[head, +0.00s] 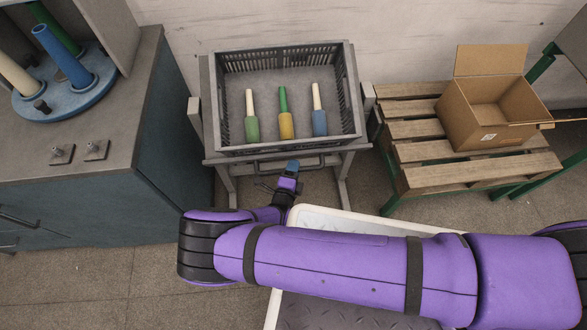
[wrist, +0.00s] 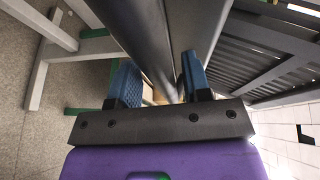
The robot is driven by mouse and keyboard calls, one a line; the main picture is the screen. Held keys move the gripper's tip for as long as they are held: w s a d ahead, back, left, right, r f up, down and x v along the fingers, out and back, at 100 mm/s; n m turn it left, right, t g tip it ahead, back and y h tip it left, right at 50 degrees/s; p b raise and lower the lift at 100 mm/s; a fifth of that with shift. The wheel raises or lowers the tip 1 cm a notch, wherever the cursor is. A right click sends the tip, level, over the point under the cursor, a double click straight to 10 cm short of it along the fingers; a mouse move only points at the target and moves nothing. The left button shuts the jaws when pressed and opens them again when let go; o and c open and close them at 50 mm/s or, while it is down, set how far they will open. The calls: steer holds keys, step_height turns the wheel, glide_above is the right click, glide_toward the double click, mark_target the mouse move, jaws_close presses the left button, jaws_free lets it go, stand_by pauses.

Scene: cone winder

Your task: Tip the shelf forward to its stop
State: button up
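The tilting shelf (head: 212,160) is a grey metal frame with a dark handle bar (head: 265,165) along its front. It carries a black slatted crate (head: 230,68), with its open top facing up. My gripper (head: 291,167) is at the front of the shelf, at the handle bar. In the wrist view my gripper's two blue fingers (wrist: 160,85) stand apart, with a dark bar (wrist: 150,40) running between them. A small gap seems to show beside the left finger. The fingertips are partly hidden, so contact is unclear.
The crate holds green, yellow and blue cones (head: 286,125). A cabinet (head: 150,130) with a blue turntable (head: 65,100) stands left. A pallet (head: 420,130) with an open cardboard box (head: 490,110) stands right. My purple arm crosses the foreground. Floor is clear at lower left.

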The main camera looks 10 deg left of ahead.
steer(key=shift+s, duration=0.1)
steer(key=s+r, duration=0.1)
steer(key=s, duration=0.9)
steer(key=shift+s+a, duration=0.3)
steer(key=shift+a, duration=0.1)
